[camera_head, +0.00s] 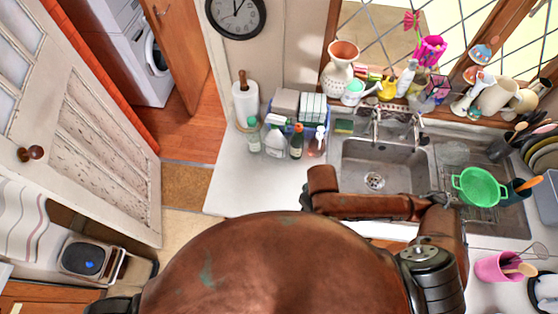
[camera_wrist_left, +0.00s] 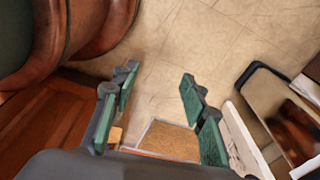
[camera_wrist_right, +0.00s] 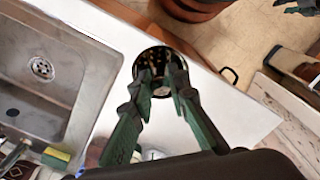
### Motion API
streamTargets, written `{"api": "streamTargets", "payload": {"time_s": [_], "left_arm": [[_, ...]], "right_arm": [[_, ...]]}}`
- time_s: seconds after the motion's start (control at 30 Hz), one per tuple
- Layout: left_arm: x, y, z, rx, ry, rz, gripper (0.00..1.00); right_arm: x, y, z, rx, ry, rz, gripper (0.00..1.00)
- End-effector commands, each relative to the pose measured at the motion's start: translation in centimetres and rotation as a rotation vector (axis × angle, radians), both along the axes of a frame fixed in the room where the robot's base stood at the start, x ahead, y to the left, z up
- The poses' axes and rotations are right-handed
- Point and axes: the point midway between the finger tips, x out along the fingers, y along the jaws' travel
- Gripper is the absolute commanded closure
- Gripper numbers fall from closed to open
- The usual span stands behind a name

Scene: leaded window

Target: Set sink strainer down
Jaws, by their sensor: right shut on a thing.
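The sink strainer (camera_wrist_right: 153,60), a dark round piece with a light rim and slots, shows in the right wrist view. My right gripper (camera_wrist_right: 160,88) is shut on its near side. It overlaps the white countertop (camera_wrist_right: 107,95) beside the sink; I cannot tell whether it touches the counter. In the head view my right arm reaches left across the sink's front, and the gripper and strainer are hidden under it. The sink (camera_head: 374,160) has a round drain (camera_head: 374,181). My left gripper (camera_wrist_left: 157,88) is open and empty over the tiled floor.
Bottles (camera_head: 274,140), a paper towel roll (camera_head: 245,105) and a blue caddy (camera_head: 300,108) stand at the counter's back left. The counter in front of them is clear (camera_head: 240,180). A green colander (camera_head: 479,186) is right of the sink. A sponge (camera_wrist_right: 56,157) lies by the sink.

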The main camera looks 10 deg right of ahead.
Motion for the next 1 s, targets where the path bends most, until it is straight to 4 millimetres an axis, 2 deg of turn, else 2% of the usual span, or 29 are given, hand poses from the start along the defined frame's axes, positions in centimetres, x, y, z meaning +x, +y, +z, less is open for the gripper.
{"api": "streamTargets", "payload": {"time_s": [0.3,0.47,0.53,0.67,0.8,1.0], "left_arm": [[-1.7,-0.3,-5.5,-0.003,0.022,0.005,0.60],[-1.8,-0.3,-8.1,-0.003,0.025,0.005,0.60],[-1.8,-0.4,-7.1,-0.003,0.024,0.005,0.60],[-1.6,-0.4,-6.6,-0.004,0.022,0.005,0.60],[-1.4,-0.4,-6.6,-0.004,0.019,0.004,0.60],[-1.3,-0.3,-6.5,-0.003,0.017,0.003,0.60]], "right_arm": [[2.8,0.6,-2.0,-0.002,-0.006,0.000,1.00],[4.6,1.0,-2.8,-0.002,-0.005,0.000,1.00],[6.2,1.4,-2.9,-0.003,0.001,-0.005,1.00],[9.2,2.0,-4.2,-0.003,0.001,-0.004,1.00],[11.1,2.4,-7.0,-0.003,0.002,-0.003,1.00],[12.8,2.8,-9.1,-0.002,0.000,-0.001,1.00]]}}
